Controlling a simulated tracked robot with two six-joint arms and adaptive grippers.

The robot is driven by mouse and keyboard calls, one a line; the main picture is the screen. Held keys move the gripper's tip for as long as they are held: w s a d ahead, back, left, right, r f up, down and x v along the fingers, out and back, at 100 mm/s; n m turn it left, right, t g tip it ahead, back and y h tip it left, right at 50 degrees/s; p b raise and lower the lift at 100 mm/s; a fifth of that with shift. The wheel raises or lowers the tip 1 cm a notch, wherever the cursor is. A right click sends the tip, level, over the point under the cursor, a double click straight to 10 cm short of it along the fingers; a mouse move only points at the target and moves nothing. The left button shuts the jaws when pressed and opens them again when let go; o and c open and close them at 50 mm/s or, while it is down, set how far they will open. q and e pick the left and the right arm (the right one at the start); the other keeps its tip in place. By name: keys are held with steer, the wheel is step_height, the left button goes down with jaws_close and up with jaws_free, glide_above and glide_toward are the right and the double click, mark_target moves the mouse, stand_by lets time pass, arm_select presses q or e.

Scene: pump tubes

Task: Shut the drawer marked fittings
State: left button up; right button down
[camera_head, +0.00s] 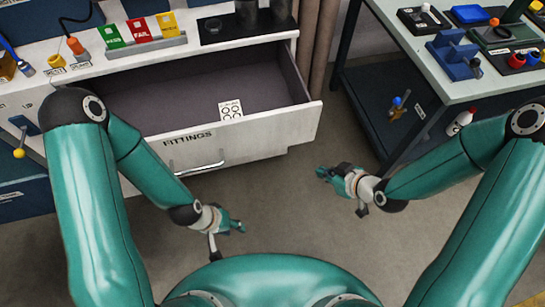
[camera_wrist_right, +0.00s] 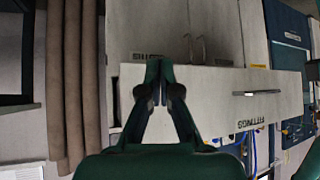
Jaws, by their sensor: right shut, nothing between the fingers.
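The drawer marked FITTINGS (camera_head: 245,143) is pulled well out of the white cabinet in the head view. Its pale front carries a bar handle (camera_head: 197,168), and a small card with printed circles (camera_head: 231,110) lies inside.
The cabinet top (camera_head: 95,65) holds green, red and yellow cards (camera_head: 140,30) in a stand. A workbench (camera_head: 425,75) with fixtures stands at right, a dark shelf under it. A brown curtain or pipes (camera_head: 318,45) hang behind the drawer. Floor (camera_head: 285,205) between the arms is clear.

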steer(key=w+a+n+t+y+b, duration=0.1)
steer(key=w+n+t+y+b, duration=0.25)
steer(key=n+b, duration=0.6)
steer(key=n+g+y+b, duration=0.2)
steer(key=n+y+b, duration=0.4)
steer(key=n+b, duration=0.6)
glide_toward(262, 137)
steer(key=s+a+p, duration=0.1)
steer(key=a, duration=0.3)
steer(key=w, duration=0.1)
steer(key=w+a+n, duration=0.1)
steer(key=w, duration=0.1)
steer(key=shift+f, duration=0.15)
arm_select(q)
step_height(262, 137, down, 24)
steer(key=shift+r, duration=0.15)
arm_select(e)
steer(key=shift+w+a, duration=0.15)
steer(key=shift+w, duration=0.3)
